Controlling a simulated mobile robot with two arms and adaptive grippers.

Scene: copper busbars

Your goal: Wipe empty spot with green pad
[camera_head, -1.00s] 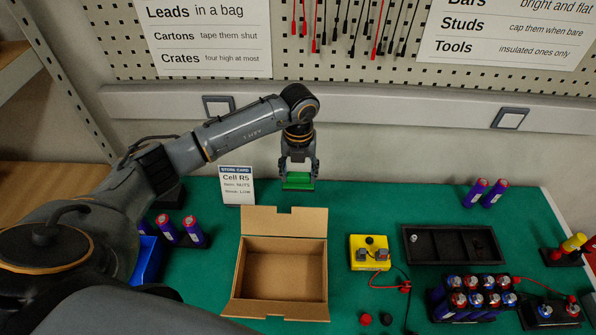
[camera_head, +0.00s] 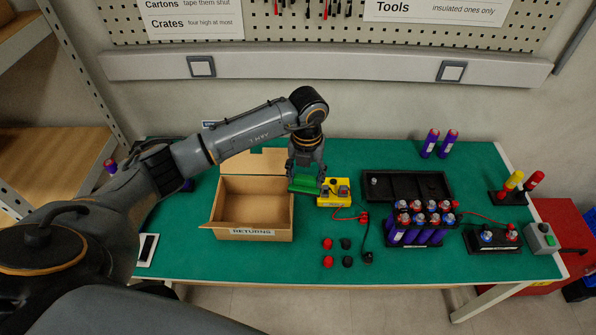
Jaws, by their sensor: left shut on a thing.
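My left gripper (camera_head: 306,176) is shut on the green pad (camera_head: 302,186). It holds the pad over the right edge of the cardboard box, left of the yellow tester (camera_head: 333,194). I cannot tell how high the pad is. The black tray (camera_head: 378,195) with compartments lies right of the tester and looks mostly empty, with a small light item at its left. A block of several purple cells (camera_head: 416,235) stands in front of the tray. Which place is the empty spot is not clear. My right gripper is not in view.
The open cardboard box (camera_head: 262,236) marked RETURNS stands left of centre. Loose red and black caps (camera_head: 328,262) and leads lie in front of the tester. Two purple cells (camera_head: 448,144) stand behind the tray. A black terminal block (camera_head: 478,243) is at right.

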